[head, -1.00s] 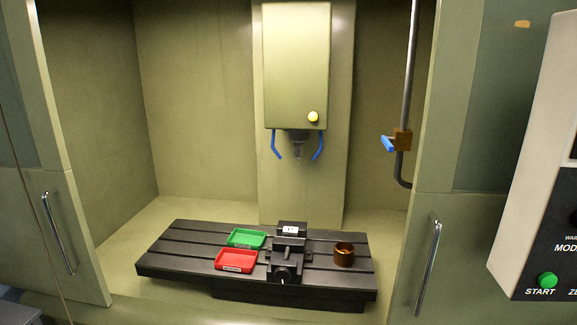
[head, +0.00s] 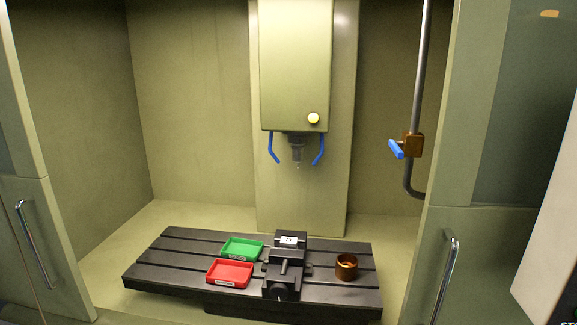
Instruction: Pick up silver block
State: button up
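I cannot make out a silver block for certain. A black vise (head: 284,268) stands on the slotted machine table. A small pale patch (head: 288,240) shows on its rear part; it looks like a label, and I cannot tell if any of it is a block. The green tray (head: 242,249) and the red tray (head: 230,274) lie left of the vise and look empty. My gripper is not in view.
The dark slotted table (head: 160,262) sits inside the machine enclosure. A brown cup-like part (head: 346,267) stands right of the vise. The spindle head (head: 296,80) with blue nozzles hangs above. Door handles flank the opening, and a pipe with a blue-levered valve (head: 404,147) is at right.

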aim_at(286, 242)
jog(key=l, duration=0.25)
jog(key=i+j+z, duration=0.25)
jog(key=i+j, duration=0.7)
